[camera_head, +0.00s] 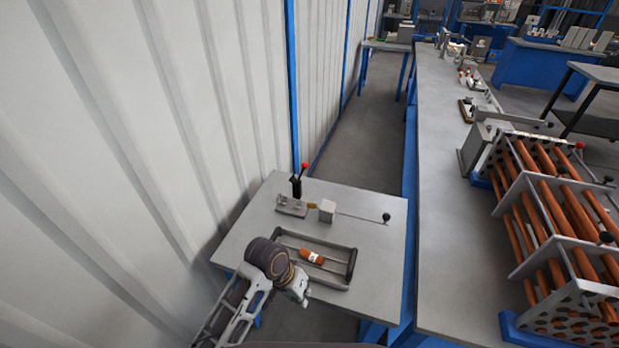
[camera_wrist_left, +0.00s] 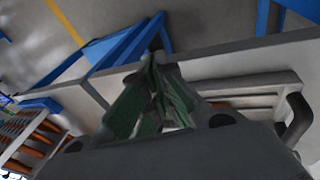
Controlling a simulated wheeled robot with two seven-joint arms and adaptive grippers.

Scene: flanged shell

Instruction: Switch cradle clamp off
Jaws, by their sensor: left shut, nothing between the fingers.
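A small fixture (camera_head: 291,206) stands at the back of the small grey table, with an upright black post and a red-knobbed lever (camera_head: 304,166). Beside it, a pale block (camera_head: 327,210) has a thin rod running right to a black knob (camera_head: 386,217). I cannot tell which of these is the cradle clamp's switch. My left gripper (camera_head: 302,297) is at the table's front edge, in front of the tray and well away from the levers. In the left wrist view its green-padded fingers (camera_wrist_left: 156,62) are shut and empty. My right gripper is out of view.
A dark-framed tray (camera_head: 350,268) on the small table (camera_head: 385,245) holds an orange cylinder with a white label (camera_head: 312,256). A ribbed wall (camera_head: 170,120) is close on the left. A long bench (camera_head: 445,200) on the right carries a rack of orange tubes (camera_head: 555,205).

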